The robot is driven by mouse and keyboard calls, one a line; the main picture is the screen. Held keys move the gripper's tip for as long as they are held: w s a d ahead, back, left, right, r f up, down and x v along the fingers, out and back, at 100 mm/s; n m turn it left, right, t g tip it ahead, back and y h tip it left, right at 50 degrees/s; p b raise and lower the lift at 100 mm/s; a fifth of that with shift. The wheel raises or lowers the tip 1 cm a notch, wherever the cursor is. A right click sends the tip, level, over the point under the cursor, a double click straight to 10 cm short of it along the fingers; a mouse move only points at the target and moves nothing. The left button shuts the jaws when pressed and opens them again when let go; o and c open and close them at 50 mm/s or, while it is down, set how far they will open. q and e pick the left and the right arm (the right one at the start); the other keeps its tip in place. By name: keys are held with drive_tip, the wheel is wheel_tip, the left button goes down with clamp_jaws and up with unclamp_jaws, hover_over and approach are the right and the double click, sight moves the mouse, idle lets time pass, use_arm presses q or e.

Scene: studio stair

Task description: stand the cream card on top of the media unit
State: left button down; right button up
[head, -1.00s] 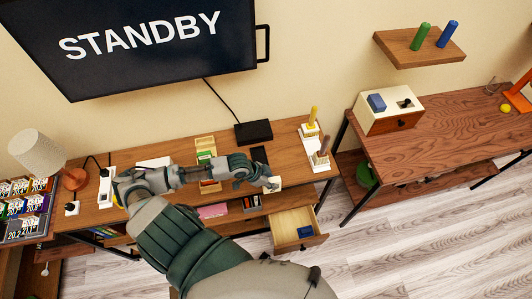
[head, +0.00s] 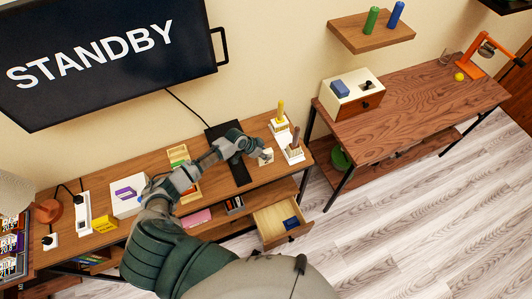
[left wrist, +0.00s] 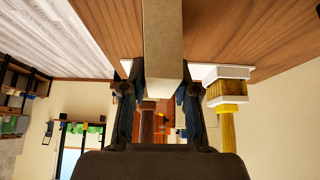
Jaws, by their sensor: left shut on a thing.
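The cream card (head: 266,157) is held in my left gripper (head: 262,156), over the right part of the wooden media unit (head: 122,174). In the left wrist view the card (left wrist: 163,42) stands between the two dark fingers (left wrist: 160,98), which close on its sides. The wood top lies beyond it in that view. I cannot tell whether the card touches the top. My left arm hides part of the unit's middle. My right gripper is not in view.
White holders with a yellow peg (head: 281,110) and a brown peg (head: 295,138) stand close right of the card. A black mat (head: 240,174) lies to its left. An open drawer (head: 272,218) juts out below. A side table (head: 420,98) stands at the right.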

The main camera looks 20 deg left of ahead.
use_arm(q)
drive_tip(key=shift+f, duration=0.15)
drive_tip(key=shift+d, duration=0.25)
drive_tip(key=c, duration=0.9)
unclamp_jaws()
drive_tip(key=shift+d, duration=0.25)
drive_tip(key=shift+o, duration=0.2)
drive_tip(key=shift+a, duration=0.1)
drive_tip(key=shift+a, duration=0.1)
drive_tip(key=shift+a+r, duration=0.2)
drive_tip(key=shift+r, duration=0.1)
drive_tip(key=v, duration=1.1)
drive_tip(key=shift+s+r, duration=0.2)
drive_tip(key=shift+r, duration=0.05)
